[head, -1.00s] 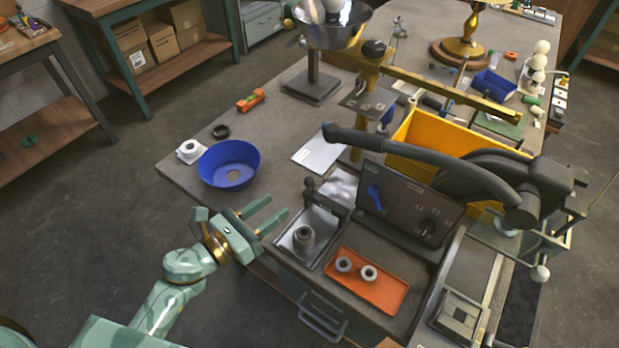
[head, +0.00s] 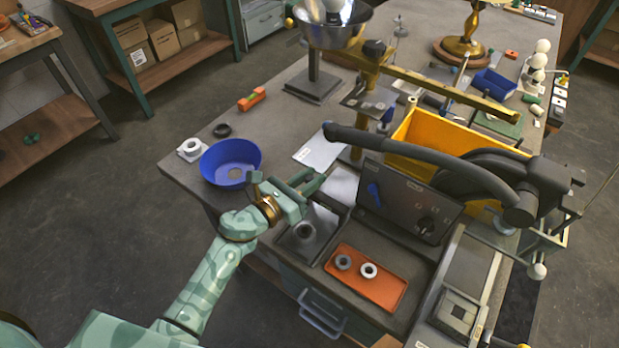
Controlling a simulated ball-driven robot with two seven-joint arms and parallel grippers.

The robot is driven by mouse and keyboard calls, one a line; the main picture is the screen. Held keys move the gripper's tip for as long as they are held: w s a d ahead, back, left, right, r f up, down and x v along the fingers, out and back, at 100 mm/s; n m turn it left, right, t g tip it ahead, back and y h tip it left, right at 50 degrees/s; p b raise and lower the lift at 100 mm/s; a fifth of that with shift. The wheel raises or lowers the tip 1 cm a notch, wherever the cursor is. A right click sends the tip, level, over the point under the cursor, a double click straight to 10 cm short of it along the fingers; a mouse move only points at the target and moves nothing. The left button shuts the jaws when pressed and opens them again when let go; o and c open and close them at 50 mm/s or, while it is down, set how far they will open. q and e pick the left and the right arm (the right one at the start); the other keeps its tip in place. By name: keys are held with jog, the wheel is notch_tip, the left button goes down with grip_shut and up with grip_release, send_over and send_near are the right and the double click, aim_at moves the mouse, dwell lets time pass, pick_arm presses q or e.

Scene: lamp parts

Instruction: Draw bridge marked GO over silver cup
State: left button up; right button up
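A small grey ring-like cup (head: 304,231) sits on a square metal plate (head: 312,252) at the bench's front edge; it may be the silver cup. My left gripper (head: 311,182) is above the back of this plate, behind the cup. It covers the dark upright post seen there earlier. Its two fingers point right and look close together; I cannot tell whether they hold the post. No GO marking is readable, so I cannot say which part is the bridge. My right gripper is not in view.
An orange tray (head: 361,291) with two small rings lies right of the plate. A blue bowl (head: 230,149) stands left of my gripper. A dark control box (head: 408,205) with a long lever (head: 420,158) stands to the right, before a yellow bin (head: 440,136).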

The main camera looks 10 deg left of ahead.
pick_arm(q)
grip_shut()
jog(key=shift+s+a, duration=0.15)
jog(key=shift+s, duration=0.15)
jog(key=v, duration=0.4)
jog(key=s+d+b+v, duration=0.1)
jog(key=v, duration=0.2)
jog(key=d+v, duration=0.1)
jog(key=v, duration=0.3)
jog(key=shift+s+a+f, duration=0.15)
jog(key=shift+s+f, duration=0.05)
jog(key=shift+s, duration=0.2)
jog(key=shift+s+a+r, duration=0.15)
jog(key=shift+s+a, duration=0.05)
jog(key=shift+s, duration=0.15)
jog(key=o, duration=0.7)
grip_release()
jog(key=shift+c, duration=0.2)
